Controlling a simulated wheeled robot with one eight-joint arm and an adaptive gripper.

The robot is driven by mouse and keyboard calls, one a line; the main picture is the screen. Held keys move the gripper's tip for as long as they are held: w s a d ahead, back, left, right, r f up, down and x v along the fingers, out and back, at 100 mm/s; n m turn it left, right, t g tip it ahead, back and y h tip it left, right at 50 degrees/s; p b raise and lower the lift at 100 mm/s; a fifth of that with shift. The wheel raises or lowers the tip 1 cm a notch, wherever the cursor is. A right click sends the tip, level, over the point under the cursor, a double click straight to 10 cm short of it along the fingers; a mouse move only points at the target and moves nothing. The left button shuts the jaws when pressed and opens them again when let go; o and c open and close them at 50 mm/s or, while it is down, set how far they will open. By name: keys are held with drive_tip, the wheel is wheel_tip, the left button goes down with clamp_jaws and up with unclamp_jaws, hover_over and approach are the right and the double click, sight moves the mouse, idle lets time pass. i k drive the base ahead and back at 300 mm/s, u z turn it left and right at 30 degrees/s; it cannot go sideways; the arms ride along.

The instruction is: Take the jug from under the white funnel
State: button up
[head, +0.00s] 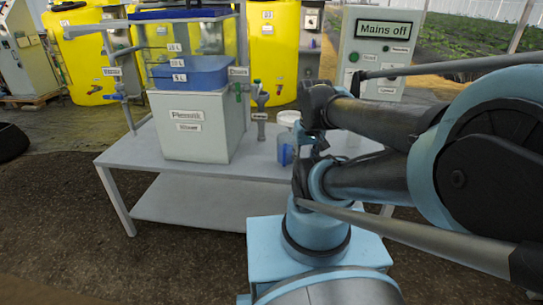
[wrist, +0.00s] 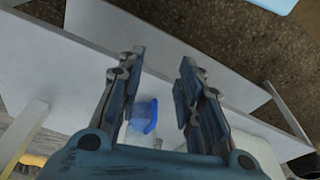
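A translucent blue jug (head: 285,155) stands on the grey bench, partly hidden behind my arm in the head view. The white funnel (head: 288,117) shows as a pale rim just above it. In the wrist view, my gripper (wrist: 162,58) is open and empty, its two fingers spread apart. A bright blue part, which looks like the jug (wrist: 144,114), shows between the fingers toward the palm. I cannot tell how far below the fingers it is. The funnel is not clear in the wrist view, and my gripper is mostly hidden by my arm in the head view.
The grey bench (head: 120,159) has a lower shelf (head: 190,203). On it stands a grey box (head: 190,145) with a blue tank (head: 190,76) on top. A valve and pipe (head: 260,105) stand left of the jug. A "Mains off" cabinet (head: 372,60) is behind.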

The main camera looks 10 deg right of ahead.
sight(285, 140)
drive_tip(key=u, duration=0.35)
drive_tip(key=k, duration=0.65)
drive_tip(key=u, duration=0.85)
